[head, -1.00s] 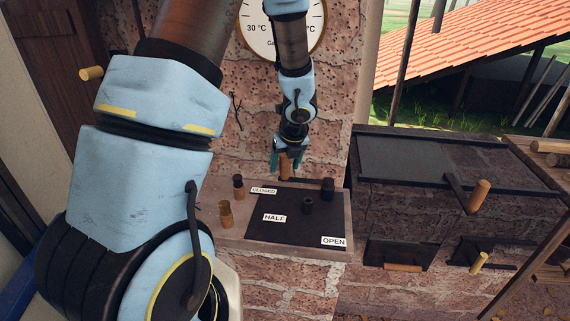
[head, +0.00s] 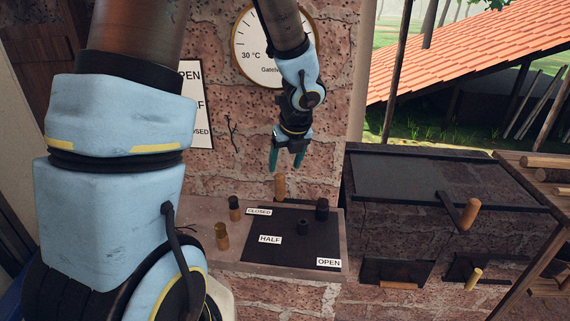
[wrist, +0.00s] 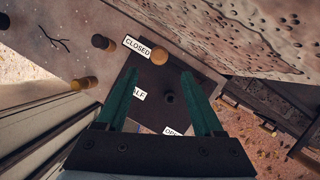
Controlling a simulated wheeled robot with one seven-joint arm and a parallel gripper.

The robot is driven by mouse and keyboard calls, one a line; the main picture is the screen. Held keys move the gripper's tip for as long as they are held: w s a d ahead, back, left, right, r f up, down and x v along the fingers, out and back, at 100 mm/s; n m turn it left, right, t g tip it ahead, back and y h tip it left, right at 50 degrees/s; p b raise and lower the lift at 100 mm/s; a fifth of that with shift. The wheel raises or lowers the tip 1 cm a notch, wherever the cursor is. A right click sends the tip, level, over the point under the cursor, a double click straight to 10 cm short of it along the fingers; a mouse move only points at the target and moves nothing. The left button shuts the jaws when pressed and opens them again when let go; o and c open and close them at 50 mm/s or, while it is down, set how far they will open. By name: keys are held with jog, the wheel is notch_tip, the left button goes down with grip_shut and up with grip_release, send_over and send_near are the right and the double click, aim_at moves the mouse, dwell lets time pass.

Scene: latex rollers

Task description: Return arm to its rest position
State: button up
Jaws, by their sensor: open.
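My gripper (head: 287,158) is open and empty in the head view, with its green fingers pointing down. It hangs just above a wooden handle (head: 279,186) that stands upright at the back of the black plate (head: 290,253), apart from it. In the wrist view, the open fingers of my gripper (wrist: 161,98) frame the plate, and the round top of the handle (wrist: 159,56) shows beyond them. Labels on the plate read CLOSED (head: 259,211), HALF (head: 270,240) and OPEN (head: 328,262).
Short wooden pegs (head: 222,236) and (head: 234,208) a dark-topped peg stand left of the plate. A round gauge (head: 250,70) hangs on the brick wall behind. A stove-like block with handles (head: 469,214) stands at the right.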

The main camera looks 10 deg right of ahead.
jog(key=s+a+r+n+g, duration=0.1)
jog(key=s+a+n, duration=0.2)
jog(key=a+n, duration=0.3)
jog(key=s+a+n+g, duration=0.1)
jog(key=s+a+n, duration=0.3)
jog(key=n, duration=1.2)
jog(key=s+a+r+n+h, duration=0.1)
jog(key=s+a+n, duration=0.2)
jog(key=a+n, duration=0.5)
jog(key=n, duration=0.3)
jog(key=shift+s+a+r+g, duration=0.15)
jog(key=shift+s+r+g, duration=0.1)
jog(key=shift+r+g, duration=0.15)
